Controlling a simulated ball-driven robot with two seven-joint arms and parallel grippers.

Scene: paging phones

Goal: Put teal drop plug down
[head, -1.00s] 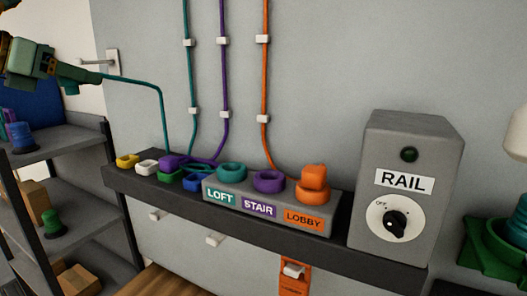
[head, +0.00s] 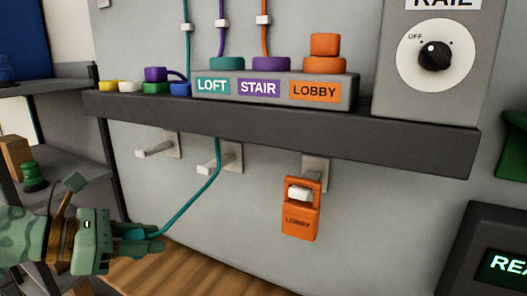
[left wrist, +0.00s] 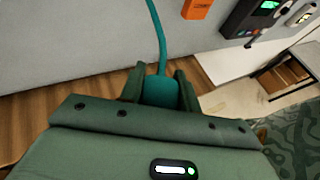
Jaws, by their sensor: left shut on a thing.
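My left gripper (head: 125,243) is at the lower left of the head view, below the shelf and in front of the wall. It is shut on the teal drop plug (left wrist: 161,92), which shows between the fingers in the left wrist view. A teal cord (head: 207,185) runs from the plug up toward the shelf, passing the middle peg. The plug is held in the air, above the wooden floor. My right gripper is not in view.
The dark shelf (head: 290,122) holds the LOFT, STAIR and LOBBY socket block (head: 275,88) and the RAIL box (head: 432,75). White pegs (head: 155,149) stick out below; an orange LOBBY tag (head: 301,210) hangs from one. A grey rack (head: 75,165) stands left. A dark screen unit (head: 495,255) is lower right.

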